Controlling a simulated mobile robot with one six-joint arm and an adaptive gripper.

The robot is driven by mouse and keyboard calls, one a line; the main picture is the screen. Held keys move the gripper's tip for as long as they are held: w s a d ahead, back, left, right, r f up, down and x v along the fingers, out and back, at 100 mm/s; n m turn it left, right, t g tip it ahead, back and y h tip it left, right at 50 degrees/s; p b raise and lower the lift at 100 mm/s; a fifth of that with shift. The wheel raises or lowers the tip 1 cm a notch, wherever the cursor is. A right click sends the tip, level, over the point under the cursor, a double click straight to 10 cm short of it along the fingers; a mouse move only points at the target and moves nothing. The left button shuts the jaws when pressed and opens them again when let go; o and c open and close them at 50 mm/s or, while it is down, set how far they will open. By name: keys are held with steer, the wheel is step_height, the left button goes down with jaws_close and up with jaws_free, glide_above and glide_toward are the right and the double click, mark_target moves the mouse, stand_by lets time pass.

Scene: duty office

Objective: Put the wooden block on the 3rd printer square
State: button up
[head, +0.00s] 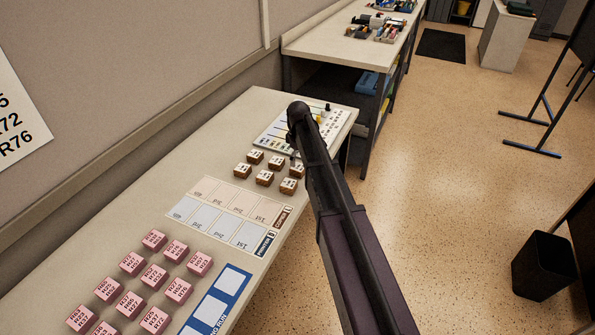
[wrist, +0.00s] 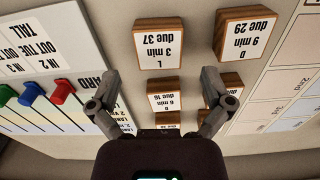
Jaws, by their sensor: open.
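Several wooden blocks with white printed labels stand in two rows on the long table; one of them (head: 265,178) is in the front row. In the wrist view, a block reading "3 min due 37" (wrist: 158,42) lies ahead between my fingers, and a block reading "due 16" (wrist: 166,101) lies nearer. A block reading "9 min due 29" (wrist: 245,38) is to the right. My gripper (wrist: 160,76) is open and empty above the blocks, its arm partly hiding the blocks in the head view.
Several pink blocks (head: 155,240) and a blue-edged card (head: 230,281) lie nearer on the table. A white board with coloured sliders (wrist: 62,93) stands beside the blocks. A second table (head: 310,42) is beyond; a black bin (head: 543,266) is on the floor.

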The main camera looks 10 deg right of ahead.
mark_target(298, 166)
steer(key=shift+f, duration=0.1)
steer(key=shift+w+f+b, duration=0.15)
steer(key=shift+f+b, duration=2.4)
steer(key=shift+b, duration=0.05)
steer(key=shift+c, duration=0.2)
steer(key=c, duration=1.2)
steer(key=shift+o, duration=0.2)
steer(key=shift+r, duration=0.2)
step_height(298, 166, up, 4)
steer(key=p, duration=0.4)
steer(key=shift+f, duration=0.15)
steer(key=s+r+p, duration=0.1)
steer(key=s, duration=1.5)
steer(key=shift+d, duration=0.15)
